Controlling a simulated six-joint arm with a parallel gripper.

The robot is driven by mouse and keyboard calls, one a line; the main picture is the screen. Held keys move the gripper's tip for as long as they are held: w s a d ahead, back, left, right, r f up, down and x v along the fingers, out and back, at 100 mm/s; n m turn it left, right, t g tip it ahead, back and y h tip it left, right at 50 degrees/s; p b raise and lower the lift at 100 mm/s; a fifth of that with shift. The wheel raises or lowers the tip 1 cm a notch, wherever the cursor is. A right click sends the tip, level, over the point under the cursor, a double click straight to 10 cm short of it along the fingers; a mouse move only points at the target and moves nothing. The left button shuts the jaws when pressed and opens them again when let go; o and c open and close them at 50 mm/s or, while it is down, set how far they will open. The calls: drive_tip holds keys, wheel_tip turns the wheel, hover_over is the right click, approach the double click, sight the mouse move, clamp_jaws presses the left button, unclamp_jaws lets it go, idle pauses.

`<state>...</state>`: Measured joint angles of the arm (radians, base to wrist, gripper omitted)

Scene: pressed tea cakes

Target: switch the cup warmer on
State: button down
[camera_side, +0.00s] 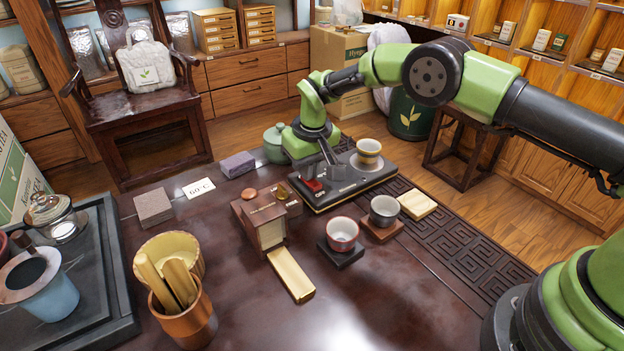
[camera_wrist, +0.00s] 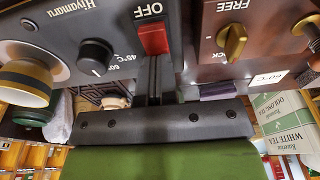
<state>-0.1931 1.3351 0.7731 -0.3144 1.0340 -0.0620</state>
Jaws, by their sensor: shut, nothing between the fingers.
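The cup warmer (camera_side: 360,183) is a dark slab on the table with a yellow-banded cup (camera_side: 368,150) on its round plate. Its red switch (camera_side: 313,185) is at the left end; the wrist view shows the red switch (camera_wrist: 152,38) beside the word OFF. A black dial (camera_wrist: 96,56) with 45°C and 60°C marks is next to it. My gripper (camera_side: 330,160) is shut and empty, pointing down over the warmer near the switch. In the wrist view my gripper's fingertips (camera_wrist: 153,62) are right by the switch; I cannot tell if they touch it.
A wooden press box (camera_side: 265,222) with a brass knob (camera_wrist: 235,42) marked FREE stands close beside the warmer. Two small cups (camera_side: 342,234) (camera_side: 384,210) stand on coasters in front. A green lidded jar (camera_side: 274,143) is behind. A 60°C card (camera_side: 198,188) lies left.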

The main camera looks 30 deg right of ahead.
drive_tip(key=shift+r, duration=3.45)
drive_tip(key=s+d+r+m+t+y, duration=0.1)
drive_tip(key=s+d+r, duration=0.1)
drive_tip(key=s+r, duration=0.6)
drive_tip(key=s+d+r+m+t, duration=0.15)
drive_tip(key=s+r, duration=0.35)
drive_tip(key=r, duration=0.8)
drive_tip(key=s+d+m+t+y, duration=0.1)
drive_tip(key=s+d+t, duration=0.1)
drive_tip(key=s, duration=1.6)
drive_tip(key=shift+s+d+f+t, duration=0.15)
drive_tip(key=shift+s+f+t, duration=0.2)
drive_tip(key=shift+f+t, duration=0.1)
drive_tip(key=shift+m, duration=0.25)
